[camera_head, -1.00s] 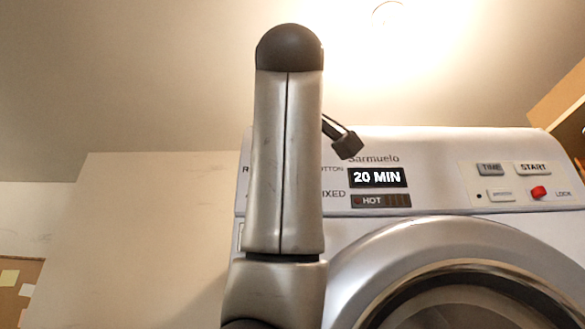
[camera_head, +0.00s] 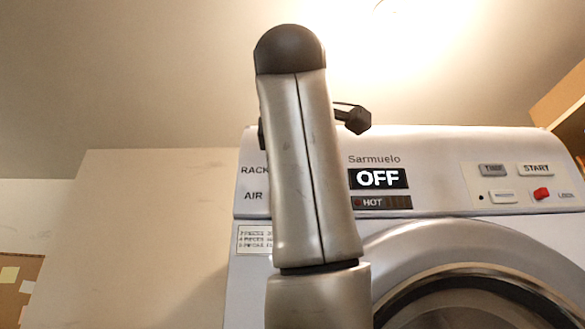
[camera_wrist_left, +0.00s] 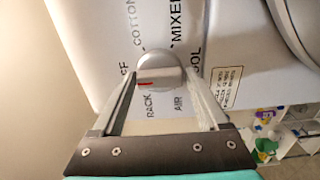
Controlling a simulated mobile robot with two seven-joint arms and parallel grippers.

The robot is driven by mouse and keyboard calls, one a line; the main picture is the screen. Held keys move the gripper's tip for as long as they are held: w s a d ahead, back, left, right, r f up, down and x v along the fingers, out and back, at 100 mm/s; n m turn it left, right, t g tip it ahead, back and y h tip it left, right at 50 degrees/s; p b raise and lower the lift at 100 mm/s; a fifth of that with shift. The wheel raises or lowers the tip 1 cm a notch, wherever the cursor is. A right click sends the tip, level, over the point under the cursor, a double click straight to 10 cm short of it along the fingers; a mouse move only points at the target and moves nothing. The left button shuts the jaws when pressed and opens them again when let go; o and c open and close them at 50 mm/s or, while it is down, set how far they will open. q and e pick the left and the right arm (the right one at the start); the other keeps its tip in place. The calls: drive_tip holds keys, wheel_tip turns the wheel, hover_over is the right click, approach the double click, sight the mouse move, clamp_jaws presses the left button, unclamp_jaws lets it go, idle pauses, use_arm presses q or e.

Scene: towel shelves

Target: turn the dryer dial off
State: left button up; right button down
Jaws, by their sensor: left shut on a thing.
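The silver dryer dial (camera_wrist_left: 158,68) with a red mark shows in the left wrist view, ringed by printed labels such as COTTON, MIXED, RACK and AIR. Its red mark is at the lower left of the knob in that view. My left gripper (camera_wrist_left: 160,76) is shut on the dial, one finger on each side. In the head view my left arm hides the dial and most of the gripper. The dryer's display (camera_head: 378,179) reads OFF. My right gripper is not in view.
The white dryer (camera_head: 440,150) has a round door (camera_head: 450,250) below its panel. TIME and START buttons and a red button (camera_head: 541,194) are at the right. A wooden shelf edge (camera_head: 565,105) is at the far right. Shelves with small items (camera_wrist_left: 290,130) show in the wrist view.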

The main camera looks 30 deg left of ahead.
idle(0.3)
use_arm(q)
drive_tip(key=o, duration=1.2)
drive_tip(key=shift+o, duration=0.2)
drive_tip(key=shift+a, duration=0.1)
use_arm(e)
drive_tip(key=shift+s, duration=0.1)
